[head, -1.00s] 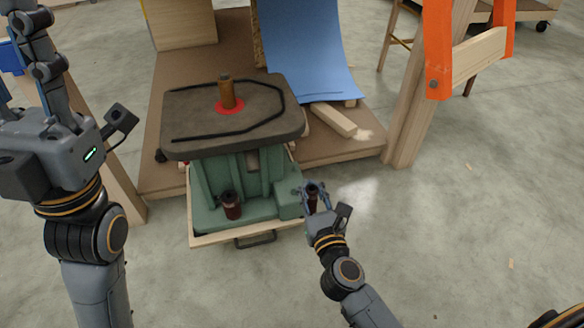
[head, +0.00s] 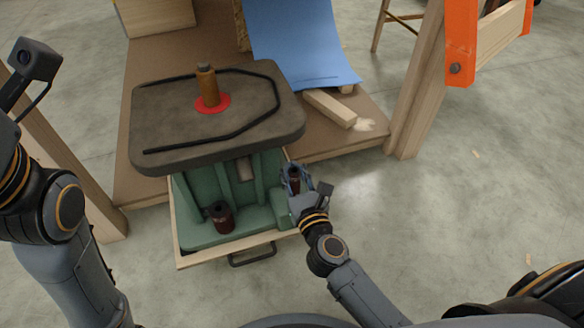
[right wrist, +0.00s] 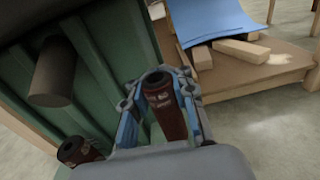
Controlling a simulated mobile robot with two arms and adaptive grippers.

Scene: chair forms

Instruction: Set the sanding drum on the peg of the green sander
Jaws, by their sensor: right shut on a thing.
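The green sander (head: 190,205) stands in the middle of the head view under a dark tabletop (head: 165,125). A brown cylinder (head: 208,88) rises from a red ring on that top. My right gripper (head: 292,178) is shut on a dark red sanding drum (right wrist: 165,108), which stands nearly upright between the fingers in the right wrist view. The drum is at the sander's right side; its lower end is hidden, so I cannot tell whether it is around a peg. A second dark red drum (head: 222,217) stands on the sander's front left. My left gripper is outside the picture.
A wooden tray with a dark handle (head: 252,256) lies under the sander. A brown platform (head: 150,185) behind carries a blue sheet (head: 300,45) and wood offcuts (head: 330,107). A wooden post (head: 418,115) stands at right. A stub cylinder (right wrist: 52,72) projects from the green body.

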